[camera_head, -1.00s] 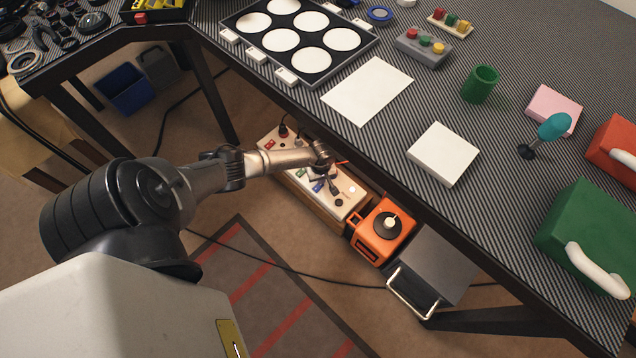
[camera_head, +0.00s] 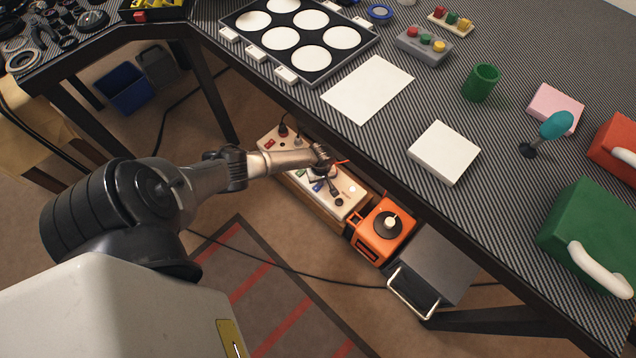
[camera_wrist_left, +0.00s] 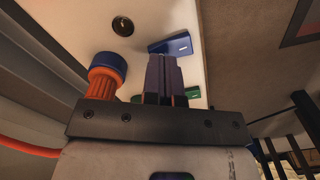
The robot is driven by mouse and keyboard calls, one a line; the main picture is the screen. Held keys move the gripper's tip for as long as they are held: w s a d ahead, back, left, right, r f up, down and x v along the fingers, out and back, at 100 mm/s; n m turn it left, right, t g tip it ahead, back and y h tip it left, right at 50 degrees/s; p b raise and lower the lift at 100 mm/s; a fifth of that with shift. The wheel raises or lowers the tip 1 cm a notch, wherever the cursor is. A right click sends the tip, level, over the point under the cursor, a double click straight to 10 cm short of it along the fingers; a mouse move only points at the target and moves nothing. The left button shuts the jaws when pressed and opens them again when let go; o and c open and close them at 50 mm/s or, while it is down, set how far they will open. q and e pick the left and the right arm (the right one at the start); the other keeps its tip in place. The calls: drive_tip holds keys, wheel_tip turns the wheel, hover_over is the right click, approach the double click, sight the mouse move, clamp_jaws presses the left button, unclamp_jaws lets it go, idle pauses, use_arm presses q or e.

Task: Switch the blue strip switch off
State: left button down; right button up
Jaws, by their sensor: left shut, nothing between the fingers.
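The white power strip (camera_head: 347,207) lies low beside the bench, under its front edge. The blue strip switch (camera_wrist_left: 172,44) shows in the left wrist view with a small white mark, just beyond the fingertips; it also shows small in the head view (camera_head: 319,186). I cannot tell its position. My left gripper (camera_wrist_left: 162,58) is shut and empty, its dark fingers over the strip; whether they touch the switch is unclear. In the head view the left gripper (camera_head: 333,184) reaches down over the strip. A green switch (camera_wrist_left: 192,92) is partly hidden by the fingers. My right gripper is not in view.
An orange-and-blue plug (camera_wrist_left: 107,75) stands left of the fingers in the left wrist view, near a dark round socket (camera_wrist_left: 122,25). The orange box with a knob (camera_head: 383,232) stands beside the strip. The bench edge (camera_head: 400,195) is close to my arm.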

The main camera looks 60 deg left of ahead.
use_arm(q)
drive_tip(key=shift+f, duration=0.6)
idle(0.3)
drive_tip(key=shift+r+p, duration=2.85)
drive_tip(key=shift+r, duration=0.7)
